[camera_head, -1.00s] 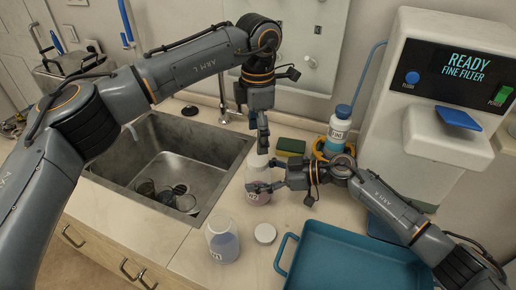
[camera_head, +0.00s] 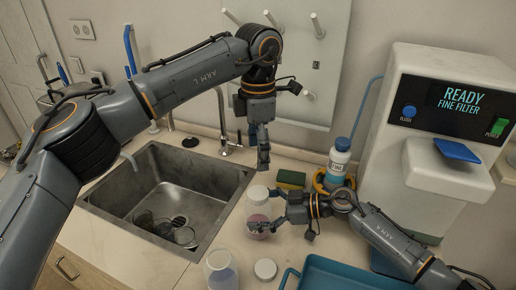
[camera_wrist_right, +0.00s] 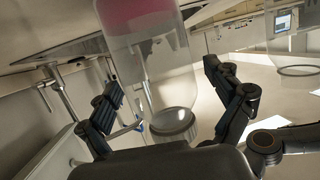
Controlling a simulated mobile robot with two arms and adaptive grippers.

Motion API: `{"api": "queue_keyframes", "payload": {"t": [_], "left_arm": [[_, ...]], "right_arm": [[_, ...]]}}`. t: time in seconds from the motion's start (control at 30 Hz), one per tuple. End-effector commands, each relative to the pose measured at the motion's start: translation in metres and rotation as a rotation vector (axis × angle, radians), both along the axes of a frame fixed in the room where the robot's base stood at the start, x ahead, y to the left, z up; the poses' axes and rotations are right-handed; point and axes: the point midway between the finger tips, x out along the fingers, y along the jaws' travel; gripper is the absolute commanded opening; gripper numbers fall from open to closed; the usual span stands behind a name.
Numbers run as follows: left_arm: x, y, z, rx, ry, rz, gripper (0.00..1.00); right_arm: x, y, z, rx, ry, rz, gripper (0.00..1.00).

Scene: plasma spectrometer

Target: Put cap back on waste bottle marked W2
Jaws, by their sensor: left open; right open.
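A clear bottle with pink contents (camera_head: 257,208) stands upright on the counter by the sink. Its top looks pale; I cannot tell whether a cap sits on it, and no mark is readable on it now. A white cap (camera_head: 265,269) lies on the counter. My left gripper (camera_head: 264,164) is open, pointing down just above the pink bottle. My right gripper (camera_head: 264,212) is open around that bottle's side. The right wrist view shows the bottle (camera_wrist_right: 152,65) upside down between the right fingers (camera_wrist_right: 165,110).
The sink (camera_head: 170,200) with glassware is at left. A teal tray (camera_head: 345,275) is in front at right. A sponge (camera_head: 291,178) and a white bottle with blue cap (camera_head: 339,160) stand behind. The filter machine (camera_head: 425,150) fills the right.

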Motion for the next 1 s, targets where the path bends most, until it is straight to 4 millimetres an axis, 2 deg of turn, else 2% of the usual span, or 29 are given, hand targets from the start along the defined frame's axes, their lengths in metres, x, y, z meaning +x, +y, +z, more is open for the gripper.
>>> {"api": "queue_keyframes", "payload": {"t": [0.17,0.27,0.7,0.83,1.0], "left_arm": [[0.0,0.0,0.0,0.0,0.0,0.0,0.74],[0.0,0.0,0.0,0.0,0.0,0.0,0.74],[0.0,0.0,0.0,0.0,0.0,0.0,0.74],[0.0,0.0,0.0,0.0,0.0,0.0,0.74],[0.0,0.0,0.0,0.0,0.0,0.0,0.74]], "right_arm": [[0.0,-0.002,0.001,0.0,-0.001,-0.001,0.91],[-0.001,-0.011,0.003,-0.001,-0.002,-0.003,0.91],[-0.017,-0.092,0.028,-0.003,0.001,-0.003,0.91],[-0.021,-0.106,0.033,-0.001,0.0,-0.001,0.91],[-0.022,-0.112,0.036,0.001,0.0,0.0,0.91]]}}
